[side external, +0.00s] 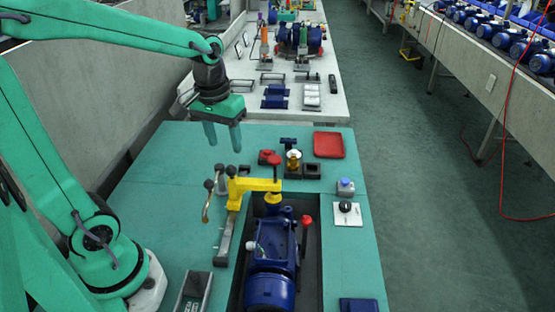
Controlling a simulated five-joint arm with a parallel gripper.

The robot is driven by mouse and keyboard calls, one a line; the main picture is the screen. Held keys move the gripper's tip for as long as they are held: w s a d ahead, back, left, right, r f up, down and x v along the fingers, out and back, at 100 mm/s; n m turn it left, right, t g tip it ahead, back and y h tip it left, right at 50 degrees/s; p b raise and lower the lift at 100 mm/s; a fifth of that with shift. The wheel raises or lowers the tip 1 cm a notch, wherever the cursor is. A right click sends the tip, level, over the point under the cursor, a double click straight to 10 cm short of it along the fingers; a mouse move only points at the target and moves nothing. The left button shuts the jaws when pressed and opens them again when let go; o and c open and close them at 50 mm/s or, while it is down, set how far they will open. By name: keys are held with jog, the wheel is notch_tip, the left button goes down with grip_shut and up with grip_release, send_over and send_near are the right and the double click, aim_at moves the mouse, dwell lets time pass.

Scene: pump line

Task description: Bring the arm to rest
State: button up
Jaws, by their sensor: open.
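My gripper (223,136) hangs over the far left part of the green work table (150,160), pointing down. Its two green fingers are apart with nothing between them. It is above and beyond the yellow clamp (252,184), apart from it. My green arm reaches in from the left, its upper link raised and stretched out. The gap between fingertips and table is hard to judge from this side.
A blue pump (272,260) sits in a dark recess below the yellow clamp. A red tray (329,145), a brass fitting (293,160), a black knob (346,207) and a blue button (345,186) stand at the right. The table's left far area is clear. Another bench (340,100) stands behind.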

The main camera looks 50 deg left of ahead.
jog(key=s+d+r+m+t, duration=0.4)
jog(key=s, duration=0.4)
jog(key=shift+s+d+m, duration=0.15)
jog(key=shift+d+m, duration=0.05)
jog(key=shift+m, duration=0.2)
